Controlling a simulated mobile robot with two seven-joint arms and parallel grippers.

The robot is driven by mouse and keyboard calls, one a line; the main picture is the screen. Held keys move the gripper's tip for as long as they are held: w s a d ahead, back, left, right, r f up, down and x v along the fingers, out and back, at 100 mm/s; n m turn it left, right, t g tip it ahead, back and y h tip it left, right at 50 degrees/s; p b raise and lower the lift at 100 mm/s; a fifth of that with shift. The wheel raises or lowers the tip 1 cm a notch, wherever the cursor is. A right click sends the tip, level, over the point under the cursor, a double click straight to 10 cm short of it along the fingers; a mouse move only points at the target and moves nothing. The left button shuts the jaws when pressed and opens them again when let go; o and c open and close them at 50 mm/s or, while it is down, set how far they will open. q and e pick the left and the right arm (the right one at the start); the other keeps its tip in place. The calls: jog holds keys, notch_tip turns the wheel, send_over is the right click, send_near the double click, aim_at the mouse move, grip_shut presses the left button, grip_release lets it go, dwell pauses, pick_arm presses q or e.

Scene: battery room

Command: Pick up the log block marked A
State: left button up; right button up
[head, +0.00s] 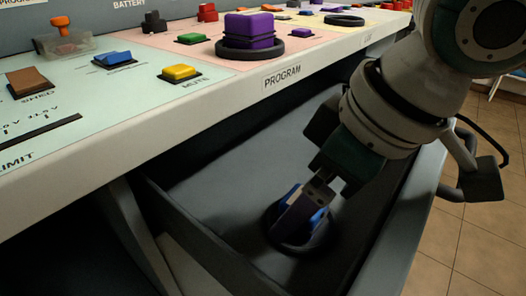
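In the head view, a block with blue sides (318,219) sits in a black ring (290,248) on the floor of the open drawer. No letter A is legible on it, so I cannot tell if it is the log block. My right gripper (306,203) reaches down into the drawer from the upper right, with its fingers at the block. The near finger hides much of the block, and I cannot tell whether the fingers grip it. My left gripper is not in view.
The open drawer (225,185) lies under a counter edge labelled PROGRAM (282,76). On the counter, a purple block (249,24) stands in a black ring, near a yellow block (179,72), a blue block (112,58) and a brown block (28,82). Tiled floor (470,240) shows at right.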

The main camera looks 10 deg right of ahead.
jog(key=shift+f, duration=0.15)
grip_shut()
dwell(0.6)
